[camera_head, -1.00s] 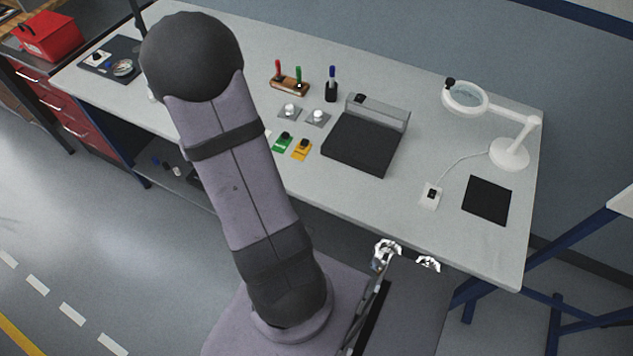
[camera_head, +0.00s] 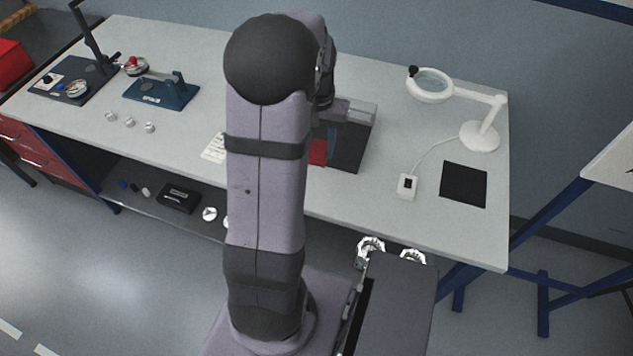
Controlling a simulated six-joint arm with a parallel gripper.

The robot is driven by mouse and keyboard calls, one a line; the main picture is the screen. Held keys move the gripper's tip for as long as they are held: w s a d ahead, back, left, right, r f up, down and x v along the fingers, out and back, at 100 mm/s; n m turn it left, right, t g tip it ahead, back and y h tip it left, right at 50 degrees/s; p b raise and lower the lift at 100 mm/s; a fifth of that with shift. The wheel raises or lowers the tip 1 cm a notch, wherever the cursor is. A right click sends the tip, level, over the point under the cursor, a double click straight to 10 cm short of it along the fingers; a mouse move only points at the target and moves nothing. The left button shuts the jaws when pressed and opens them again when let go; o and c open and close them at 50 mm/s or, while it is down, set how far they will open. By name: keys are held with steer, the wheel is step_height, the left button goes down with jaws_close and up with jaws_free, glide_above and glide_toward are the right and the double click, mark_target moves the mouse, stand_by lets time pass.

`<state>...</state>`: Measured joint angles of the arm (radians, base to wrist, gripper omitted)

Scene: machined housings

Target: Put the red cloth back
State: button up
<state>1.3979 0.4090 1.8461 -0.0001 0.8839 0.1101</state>
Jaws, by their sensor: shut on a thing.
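My gripper (camera_head: 322,122) shows only in part at the right of my arm, over the left side of a black tray-like block (camera_head: 349,148). My forearm hides most of it, and the fingertips cannot be made out. A red patch, which looks like the red cloth (camera_head: 318,152), shows just below it, at the block's left side. The gripper appears shut on this cloth. A small blue patch (camera_head: 331,145) lies beside the red. Whether the cloth touches the block is hard to tell.
A magnifier lamp (camera_head: 482,134), a white switch box (camera_head: 407,186) and a black mat (camera_head: 463,184) stand at the right. A blue fixture (camera_head: 161,94) and a dark stand (camera_head: 75,84) are at the left. My arm hides the bench's middle.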

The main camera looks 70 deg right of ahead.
mark_target(316, 182)
steer(key=shift+a+m, duration=0.4)
steer(key=shift+a, duration=0.2)
steer(key=shift+f+p, duration=1.3)
steer(key=shift+f, duration=3.75)
steer(key=shift+f, duration=0.15)
steer(key=o, duration=1)
steer(key=shift+o, duration=0.2)
step_height(316, 182, up, 12)
steer(key=b, duration=0.3)
steer(key=shift+r, duration=0.2)
